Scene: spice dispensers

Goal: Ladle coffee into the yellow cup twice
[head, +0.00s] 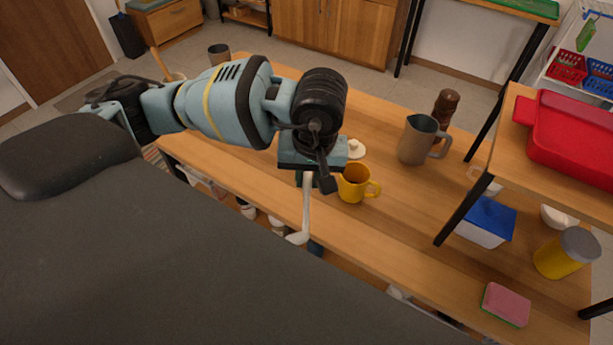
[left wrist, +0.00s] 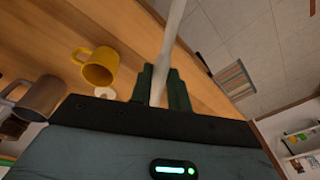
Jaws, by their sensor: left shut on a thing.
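The yellow cup (head: 352,187) stands upright on the wooden table, just right of my left gripper. It also shows in the left wrist view (left wrist: 97,70). My left gripper (head: 308,180) is shut on the handle of a pale ladle (head: 305,212), seen between the fingers in the left wrist view (left wrist: 172,38). The ladle hangs down, its lower end near the table's front edge and apart from the cup. A grey-brown pitcher (head: 411,142) stands right of and behind the cup. I cannot see coffee in any vessel. My right gripper is not in view.
The table (head: 390,215) has free room right of the cup. A small white lid-like thing (head: 356,150) lies behind the cup. A dark pepper mill (head: 446,105), blue-lidded box (head: 487,220), yellow jar (head: 560,257) and sponge (head: 506,305) stand right. A raised shelf holds a red tray (head: 570,140).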

